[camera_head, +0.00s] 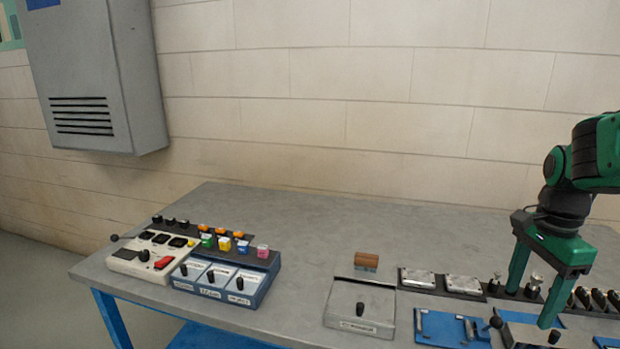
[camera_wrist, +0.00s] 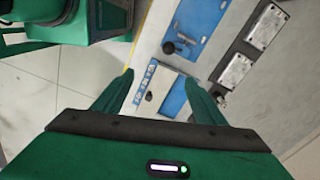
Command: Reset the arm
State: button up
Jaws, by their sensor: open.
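My gripper (camera_head: 532,288) is at the right of the head view, green with a dark wrist, pointing down over the right part of the grey table (camera_head: 320,215). Its two fingers are apart with nothing visible between them. In the wrist view my gripper (camera_wrist: 163,92) also shows its two green fingers spread, above a white and blue panel (camera_wrist: 160,88) on the table. Whether the fingertips touch anything there cannot be told.
A white control box (camera_head: 150,262) and a blue switch box (camera_head: 225,285) stand at the table's left. A grey box with a black knob (camera_head: 360,308) and blue plates (camera_head: 450,328) lie nearer my gripper. A grey cabinet (camera_head: 95,75) hangs on the wall. The table's back middle is clear.

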jog(key=s+a+f+n, duration=0.1)
jog(key=s+f+n, duration=0.2)
jog(key=s+n, duration=0.8)
jog(key=s, duration=0.5)
jog(key=shift+n, duration=0.3)
jog(key=shift+a, duration=0.1)
